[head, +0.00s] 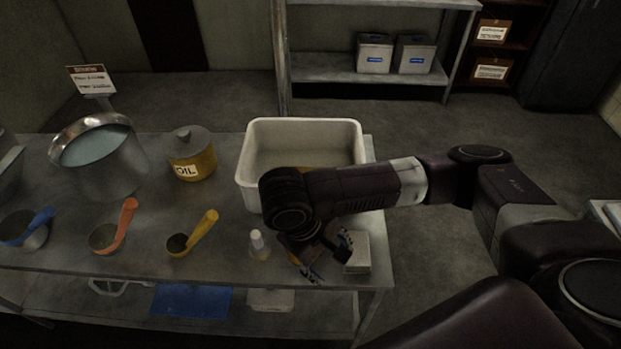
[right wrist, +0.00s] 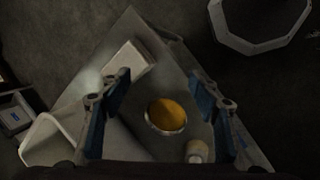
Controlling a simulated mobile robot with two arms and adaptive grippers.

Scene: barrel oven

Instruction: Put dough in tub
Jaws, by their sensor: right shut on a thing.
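The white tub (head: 252,180) stands at the right part of the metal table, its right front partly hidden behind my right arm. Its pale wall shows at the lower left in the right wrist view (right wrist: 40,132). My right gripper (head: 312,272) points down over the table's front right, in front of the tub. In the right wrist view a round orange thing (right wrist: 166,116) with a pale rim lies between the blue-padded fingers (right wrist: 160,108). I take the gripper as shut on it, though finger contact is unclear. I cannot tell whether it is dough. My left gripper is out of view.
A small bottle (head: 259,245) and a pale box (head: 357,254) stand close to my right gripper. To the left are a yellow scoop (head: 205,229), an orange scoop (head: 127,219), a blue-handled scoop (head: 37,226), an oil pot (head: 191,153) and a big steel pot (head: 103,170).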

